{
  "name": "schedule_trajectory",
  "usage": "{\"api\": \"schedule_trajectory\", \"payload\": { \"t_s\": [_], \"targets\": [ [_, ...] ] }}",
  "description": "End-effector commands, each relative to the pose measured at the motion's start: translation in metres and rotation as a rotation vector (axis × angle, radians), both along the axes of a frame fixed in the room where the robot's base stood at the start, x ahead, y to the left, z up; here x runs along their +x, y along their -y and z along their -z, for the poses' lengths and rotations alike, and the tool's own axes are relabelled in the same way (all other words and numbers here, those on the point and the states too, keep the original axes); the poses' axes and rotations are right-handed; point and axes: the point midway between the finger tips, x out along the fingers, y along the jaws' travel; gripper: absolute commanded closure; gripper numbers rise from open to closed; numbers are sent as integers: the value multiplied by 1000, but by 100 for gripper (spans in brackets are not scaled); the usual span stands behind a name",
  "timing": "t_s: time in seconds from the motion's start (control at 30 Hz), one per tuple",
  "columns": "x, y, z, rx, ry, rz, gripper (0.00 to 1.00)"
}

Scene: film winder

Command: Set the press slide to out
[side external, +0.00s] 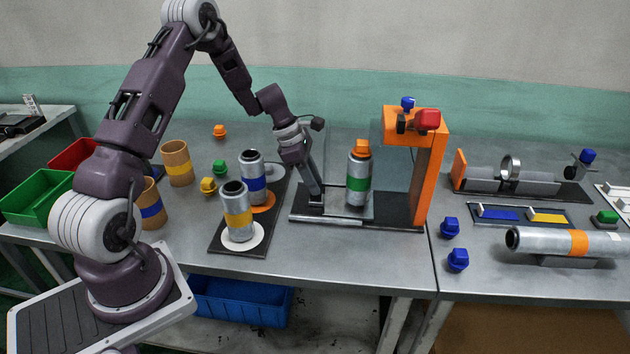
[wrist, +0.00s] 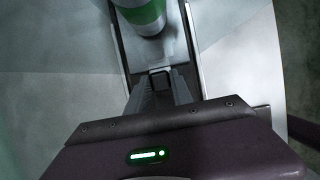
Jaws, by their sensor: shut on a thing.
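The press slide (side external: 347,206) is a light metal plate on a dark rail base (side external: 300,212). It also shows in the wrist view (wrist: 176,52). A metal can with a green band (side external: 359,181) and an orange cap (side external: 361,148) stands upright on it, to the left of the orange press frame (side external: 432,175). The can's lower part shows in the wrist view (wrist: 143,14). My gripper (side external: 317,196) points down at the slide's left end. In the wrist view my gripper (wrist: 160,88) is shut on the slide's small dark handle (wrist: 160,74); the fingers partly hide it.
Cans with yellow (side external: 238,218) and blue (side external: 253,182) bands stand on a dark tray (side external: 222,239) left of the rail. A red knob (side external: 427,120) is on the press head. Blue caps (side external: 458,260) lie to the right. The table front before the rail is clear.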

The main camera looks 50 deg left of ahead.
Motion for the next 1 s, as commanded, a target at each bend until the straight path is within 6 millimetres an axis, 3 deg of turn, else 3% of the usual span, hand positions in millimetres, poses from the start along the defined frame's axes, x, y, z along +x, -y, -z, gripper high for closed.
{"api": "schedule_trajectory", "payload": {
  "t_s": [0.3, 0.67, 0.7, 0.77, 0.8, 1.0],
  "targets": [
    [-25, -26, -1, 0, 1, -3, 100],
    [-28, -29, -1, 0, 2, -2, 100],
    [-28, -29, -1, 0, 2, -2, 67],
    [-28, -28, 0, 0, 2, -2, 55],
    [-28, -28, 0, 0, 1, -1, 51],
    [-28, -28, 0, 0, 1, -1, 51]
  ]
}}
